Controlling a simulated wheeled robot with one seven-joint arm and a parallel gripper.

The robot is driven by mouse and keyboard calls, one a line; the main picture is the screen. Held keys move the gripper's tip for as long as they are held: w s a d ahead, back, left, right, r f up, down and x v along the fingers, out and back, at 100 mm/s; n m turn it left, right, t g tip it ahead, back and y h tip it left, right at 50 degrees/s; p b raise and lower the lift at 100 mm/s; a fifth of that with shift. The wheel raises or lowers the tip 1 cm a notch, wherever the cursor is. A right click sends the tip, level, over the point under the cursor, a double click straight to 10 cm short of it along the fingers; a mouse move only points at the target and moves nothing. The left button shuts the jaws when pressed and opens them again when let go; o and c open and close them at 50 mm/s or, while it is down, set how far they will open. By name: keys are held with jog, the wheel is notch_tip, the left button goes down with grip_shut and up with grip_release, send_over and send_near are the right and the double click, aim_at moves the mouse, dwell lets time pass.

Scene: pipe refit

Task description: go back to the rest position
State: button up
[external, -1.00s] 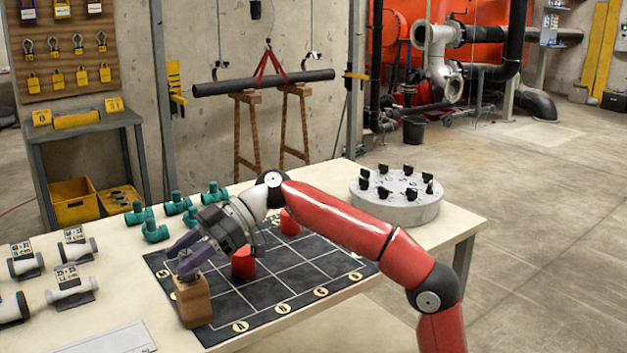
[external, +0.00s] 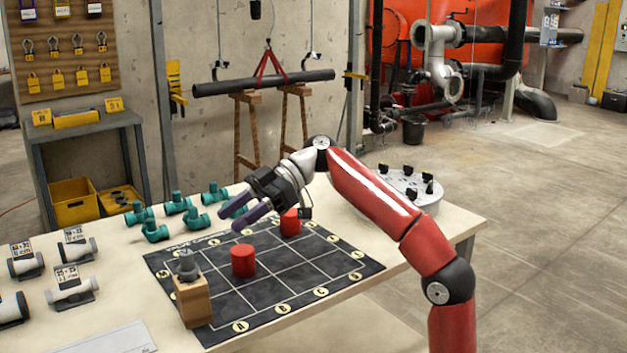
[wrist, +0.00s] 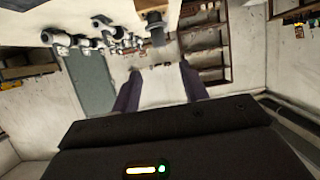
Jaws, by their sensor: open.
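My gripper (external: 246,217) is open and empty, raised above the back left part of the dark grid mat (external: 219,295). Its purple fingers also show apart in the wrist view (wrist: 160,85). A wooden block (external: 194,303) with a grey fitting (external: 187,266) on top stands at the mat's near left corner, apart from my gripper. The block and fitting also appear at the top of the wrist view, the fitting (wrist: 156,35) pointing down in the picture. Two red cylinders, one near the mat's middle (external: 243,261) and one farther back (external: 290,224), stand on the mat.
Several teal pipe fittings (external: 154,231) lie behind the mat on the table. White pipe pieces with tags (external: 72,286) are at the left. A round grey disc with black knobs (external: 404,199) stands at the back right, partly behind my arm. Air above the table is clear.

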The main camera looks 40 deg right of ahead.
jog(key=s+d+f+m+t+h+p, duration=0.3)
jog(key=s+d+f+m+h, duration=0.25)
jog(key=d+f+m, duration=0.35)
jog(key=s+d+f+m+t+h+p, duration=0.35)
jog(key=s+d+f+m, duration=0.3)
jog(key=d+m, duration=0.45)
jog(key=s+d+f+n+h, duration=0.1)
jog(key=d+f, duration=0.3)
jog(key=f, duration=0.4)
jog(key=s+d+f+h+b, duration=0.1)
jog(key=d+f+h, duration=0.2)
jog(key=f, duration=0.6)
jog(key=shift+s+d+n+g+b, duration=0.2)
jog(key=shift+d+n+g+b, duration=0.1)
jog(key=shift+d+n+g, duration=0.15)
jog(key=shift+f, duration=0.1)
